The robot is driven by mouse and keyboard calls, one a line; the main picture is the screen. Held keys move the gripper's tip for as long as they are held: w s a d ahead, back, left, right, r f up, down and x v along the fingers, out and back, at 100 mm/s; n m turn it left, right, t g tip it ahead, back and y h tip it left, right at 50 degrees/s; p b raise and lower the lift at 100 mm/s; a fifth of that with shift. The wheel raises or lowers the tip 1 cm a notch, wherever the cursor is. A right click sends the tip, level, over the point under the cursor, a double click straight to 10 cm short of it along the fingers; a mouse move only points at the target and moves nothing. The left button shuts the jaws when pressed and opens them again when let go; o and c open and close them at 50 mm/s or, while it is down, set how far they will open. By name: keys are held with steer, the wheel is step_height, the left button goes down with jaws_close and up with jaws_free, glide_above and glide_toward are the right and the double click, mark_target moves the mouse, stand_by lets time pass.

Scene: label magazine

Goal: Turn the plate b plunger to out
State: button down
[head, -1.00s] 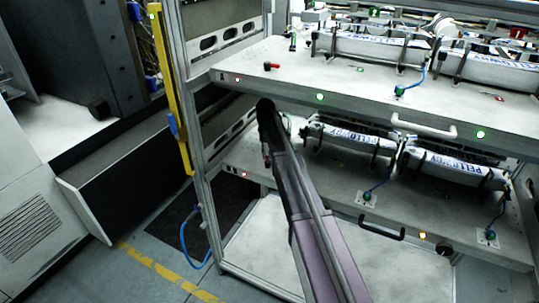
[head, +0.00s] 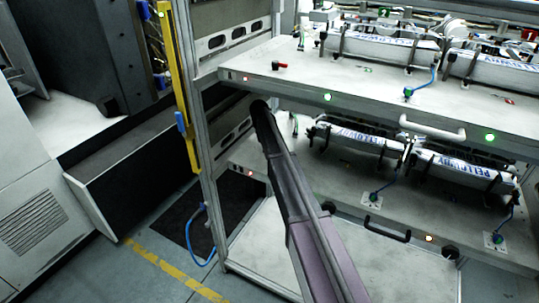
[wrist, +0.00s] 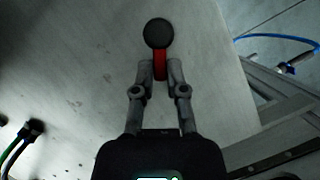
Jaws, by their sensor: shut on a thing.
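In the wrist view, a plunger (wrist: 159,36) with a round black knob and a red stem stands on a pale plate (wrist: 95,60). My gripper (wrist: 160,70) has its two fingers closed on the red stem, just below the knob. In the head view my arm reaches toward the left end of the lower shelf plate (head: 330,190), and it hides my gripper and the held plunger. Another red plunger (head: 280,66) with a dark knob lies at the left end of the upper shelf plate (head: 300,85). I see no readable plate letter.
Label rolls or bars marked with blue lettering (head: 458,165) sit to the right on both shelves. A frame post (head: 207,160) and a yellow upright (head: 178,90) stand left. Blue cable (wrist: 285,38) and dark and green cables (wrist: 22,140) lie near my gripper.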

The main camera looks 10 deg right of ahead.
steer(key=c, duration=0.7)
jaws_free()
steer(key=shift+d+m, duration=0.15)
steer(key=shift+m, duration=0.15)
